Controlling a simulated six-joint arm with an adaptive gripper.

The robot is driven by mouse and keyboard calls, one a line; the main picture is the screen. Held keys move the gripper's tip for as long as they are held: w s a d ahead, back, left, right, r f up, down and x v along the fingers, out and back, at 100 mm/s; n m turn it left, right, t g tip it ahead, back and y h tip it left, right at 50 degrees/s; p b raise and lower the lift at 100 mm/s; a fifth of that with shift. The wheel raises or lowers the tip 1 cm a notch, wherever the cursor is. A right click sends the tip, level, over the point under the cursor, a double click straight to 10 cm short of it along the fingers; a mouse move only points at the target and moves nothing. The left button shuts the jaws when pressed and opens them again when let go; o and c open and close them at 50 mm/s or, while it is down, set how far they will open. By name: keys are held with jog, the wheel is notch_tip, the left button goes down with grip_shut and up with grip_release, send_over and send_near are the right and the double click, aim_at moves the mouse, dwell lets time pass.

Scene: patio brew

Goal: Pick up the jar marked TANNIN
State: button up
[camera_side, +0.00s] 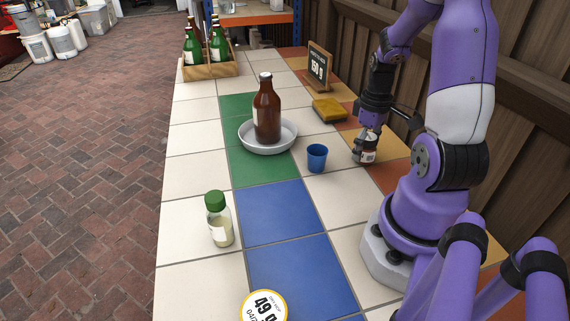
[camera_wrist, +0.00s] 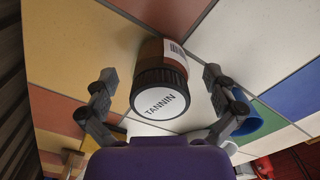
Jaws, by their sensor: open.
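The jar marked TANNIN (camera_wrist: 160,90) has a black ribbed lid with a white label on top and a brown body with a barcode label. In the wrist view it lies between the two fingers of my gripper (camera_wrist: 163,88), which are spread with a gap on each side. In the side view the jar (camera_side: 368,156) stands on the tiles at the right, by the wooden wall. My gripper (camera_side: 367,138) is directly above and around its upper part, pointing down. The fingers partly hide the jar there.
A blue cup (camera_side: 317,158) stands just left of the jar. A yellow sponge (camera_side: 328,109) and a small chalkboard sign (camera_side: 319,68) are behind. A brown bottle (camera_side: 267,110) stands in a white dish (camera_side: 282,143).

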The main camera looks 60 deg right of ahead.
jog(key=shift+f, duration=0.3)
jog(key=c, duration=1.3)
jog(key=shift+r, duration=0.1)
